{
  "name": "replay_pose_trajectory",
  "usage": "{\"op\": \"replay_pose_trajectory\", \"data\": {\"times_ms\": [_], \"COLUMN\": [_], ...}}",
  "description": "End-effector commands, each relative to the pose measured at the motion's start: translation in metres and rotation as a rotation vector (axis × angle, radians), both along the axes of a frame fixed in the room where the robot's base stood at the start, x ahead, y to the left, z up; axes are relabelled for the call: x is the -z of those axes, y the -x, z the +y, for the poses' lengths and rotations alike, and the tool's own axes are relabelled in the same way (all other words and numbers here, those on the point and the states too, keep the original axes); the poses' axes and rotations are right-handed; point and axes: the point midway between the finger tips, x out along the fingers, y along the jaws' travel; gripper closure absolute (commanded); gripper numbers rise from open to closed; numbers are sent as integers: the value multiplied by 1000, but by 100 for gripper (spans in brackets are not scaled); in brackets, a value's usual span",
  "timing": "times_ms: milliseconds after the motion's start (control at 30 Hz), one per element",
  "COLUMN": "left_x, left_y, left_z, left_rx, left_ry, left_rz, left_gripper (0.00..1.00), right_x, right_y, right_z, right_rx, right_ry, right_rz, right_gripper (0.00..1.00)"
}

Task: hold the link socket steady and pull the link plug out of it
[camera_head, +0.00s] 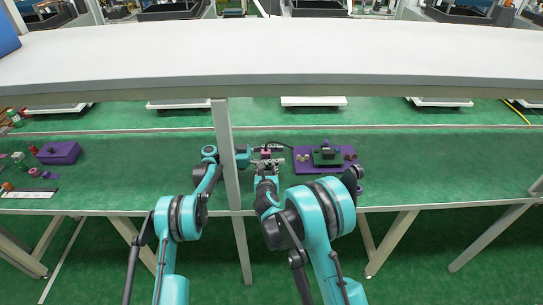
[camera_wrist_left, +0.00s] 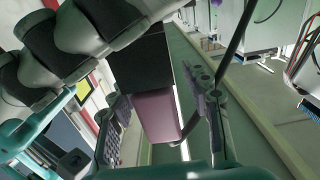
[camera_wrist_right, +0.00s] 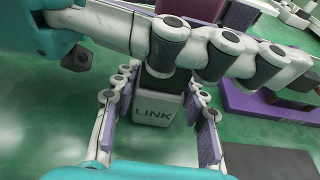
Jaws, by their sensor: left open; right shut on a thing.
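A grey block marked LINK, which looks like the link socket (camera_wrist_right: 152,108), stands between the fingers of my right gripper (camera_wrist_right: 158,122), which is shut on it. A mauve block, which looks like the link plug (camera_wrist_left: 155,115), shows in the left wrist view with a dark body against its far end. My left gripper (camera_wrist_left: 165,128) is open, with a finger on either side of the mauve block. In the head view the mauve block (camera_head: 266,154) is small, between my left gripper (camera_head: 254,156) and my right gripper (camera_head: 266,168). The join between the blocks is not clear.
A purple board (camera_head: 303,166) with dark blocks lies right of the grippers on the green table (camera_head: 420,165). A dark cable (camera_head: 275,145) runs beside the blocks. A metal post (camera_head: 229,165) and a white shelf (camera_head: 300,50) stand in front. A purple box (camera_head: 58,153) sits far left.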

Motion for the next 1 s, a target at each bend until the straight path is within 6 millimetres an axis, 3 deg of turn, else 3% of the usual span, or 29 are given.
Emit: {"op": "replay_pose_trajectory", "data": {"times_ms": [133,333,533,567,600,1000], "left_x": [0,0,0,0,0,0], "left_y": [0,0,0,0,0,0], "left_z": [0,0,0,0,0,0], "left_rx": [0,0,0,0,0,0], "left_ry": [0,0,0,0,0,0], "left_rz": [0,0,0,0,0,0], "left_gripper": [52,100,100,89,100,100], "right_x": [0,0,0,0,0,0], "right_y": [0,0,0,0,0,0], "right_z": [0,0,0,0,0,0], "right_rx": [0,0,0,0,0,0], "right_ry": [0,0,0,0,0,0], "right_rz": [0,0,0,0,0,0], "right_gripper": [89,89,89,89,89,89]}}
